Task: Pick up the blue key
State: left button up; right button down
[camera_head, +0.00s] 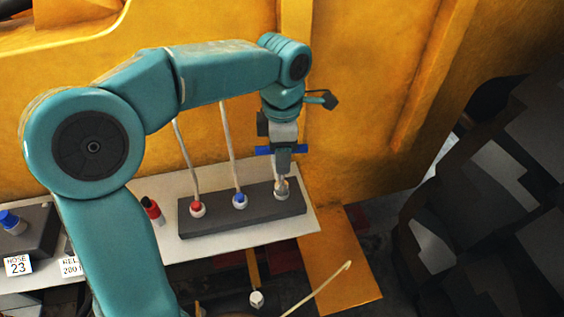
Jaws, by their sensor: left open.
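My left gripper (282,181) points straight down over the right end of a dark block (258,214). It is seen side-on, with its tips at or just above the white collar (282,194) there; contact is unclear. A blue crossbar (301,150) sticks out on both sides of the gripper. I cannot tell whether it is the blue key's handle or part of the gripper. A blue plug (239,198) and a red plug (197,206) sit on the block with pale hoses. Another blue capped piece (8,220) stands at far left. My right gripper is not in view.
The block sits on a pale shelf (300,226) beside a yellow machine wall (370,80). A red-and-black piece (152,209) stands left of it. Dark castings (500,190) fill the right.

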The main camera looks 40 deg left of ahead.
pick_arm(q)
jog(key=shift+s, duration=0.2)
jog(key=shift+c, duration=0.3)
jog(key=shift+r, duration=0.1)
jog(key=c, duration=0.5)
grip_shut()
jog(key=shift+w, duration=0.1)
jog(key=shift+r, duration=0.1)
